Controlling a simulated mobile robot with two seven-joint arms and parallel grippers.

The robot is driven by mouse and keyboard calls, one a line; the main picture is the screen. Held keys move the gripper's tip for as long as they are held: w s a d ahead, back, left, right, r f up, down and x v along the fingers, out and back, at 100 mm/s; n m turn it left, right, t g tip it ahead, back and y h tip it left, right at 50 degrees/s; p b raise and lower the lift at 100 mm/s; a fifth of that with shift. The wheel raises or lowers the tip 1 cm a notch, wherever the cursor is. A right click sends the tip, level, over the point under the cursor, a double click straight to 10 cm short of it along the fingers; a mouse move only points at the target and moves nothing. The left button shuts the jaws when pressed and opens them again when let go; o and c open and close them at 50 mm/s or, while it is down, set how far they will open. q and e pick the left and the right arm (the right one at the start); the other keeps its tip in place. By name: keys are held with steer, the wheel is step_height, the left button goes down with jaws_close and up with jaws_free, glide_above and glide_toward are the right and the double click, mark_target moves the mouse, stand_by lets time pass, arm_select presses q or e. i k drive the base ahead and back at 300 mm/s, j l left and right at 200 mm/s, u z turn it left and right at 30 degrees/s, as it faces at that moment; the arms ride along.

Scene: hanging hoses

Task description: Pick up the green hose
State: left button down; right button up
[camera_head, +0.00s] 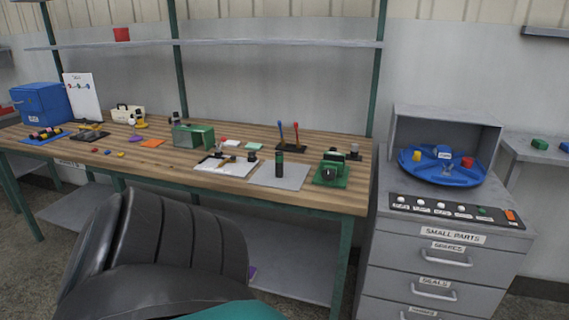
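I see no green hose in the head view, and no hanging hoses show. Neither of my grippers is in view. Green things on the wooden workbench (325,200) are a green box-shaped device (194,136) near its middle and a green machine on a base (331,172) near its right end. A small dark cylinder with a green band (280,163) stands upright on a grey mat (293,178).
A grey drawer cabinet (440,255) with a blue round tray (440,176) stands at the right. A shelf (260,43) spans above the bench.

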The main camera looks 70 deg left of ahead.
mark_target(279, 155)
steer(key=j+u, duration=0.1)
steer(key=u, duration=2.05)
steer(key=i+j, duration=0.3)
steer(key=i+j+z, duration=0.15)
steer(key=j, duration=0.3)
steer(key=i+j, duration=0.4)
steer(key=l+z, duration=0.05)
